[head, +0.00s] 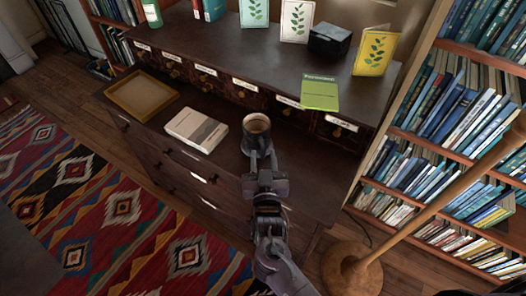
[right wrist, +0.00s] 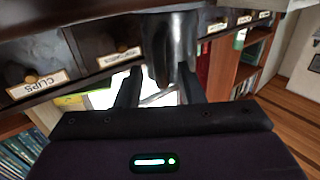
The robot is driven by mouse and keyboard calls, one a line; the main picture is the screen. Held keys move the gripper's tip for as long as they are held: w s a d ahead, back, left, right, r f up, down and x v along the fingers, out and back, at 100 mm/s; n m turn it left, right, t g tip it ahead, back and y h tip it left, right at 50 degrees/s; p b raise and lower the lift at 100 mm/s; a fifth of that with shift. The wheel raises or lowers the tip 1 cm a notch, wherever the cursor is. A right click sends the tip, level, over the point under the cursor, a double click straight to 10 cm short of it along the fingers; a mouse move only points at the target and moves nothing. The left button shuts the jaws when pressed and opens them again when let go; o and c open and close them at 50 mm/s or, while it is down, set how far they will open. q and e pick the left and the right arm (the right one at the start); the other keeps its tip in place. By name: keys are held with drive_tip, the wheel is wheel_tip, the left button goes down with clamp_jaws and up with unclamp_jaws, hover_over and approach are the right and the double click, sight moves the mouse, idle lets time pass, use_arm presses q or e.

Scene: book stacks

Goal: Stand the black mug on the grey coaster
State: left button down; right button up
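The black mug (head: 257,124), full of brown liquid, stands upright on the dark cabinet ledge, right of the white book. My right gripper (head: 263,157) is at its near side, with its two fingers apart. In the right wrist view the mug's dark shiny side (right wrist: 168,35) is just beyond and between the fingertips (right wrist: 162,82). A light patch shows in the gap between the fingers, and I see no clear grip. The grey coaster cannot be made out clearly; the mug and gripper cover the spot around the mug's base. My left gripper is out of view.
A white book (head: 196,130) and a yellow tray (head: 142,95) lie left of the mug. A green booklet (head: 320,93) leans at the drawers to the right. Plant cards and a black box (head: 330,39) stand on the upper shelf. A wooden lamp stand (head: 352,268) is at the right.

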drive_tip(key=s, duration=0.9)
drive_tip(key=shift+s+a, duration=0.15)
drive_tip(key=shift+s, duration=0.15)
drive_tip(key=shift+s, duration=0.1)
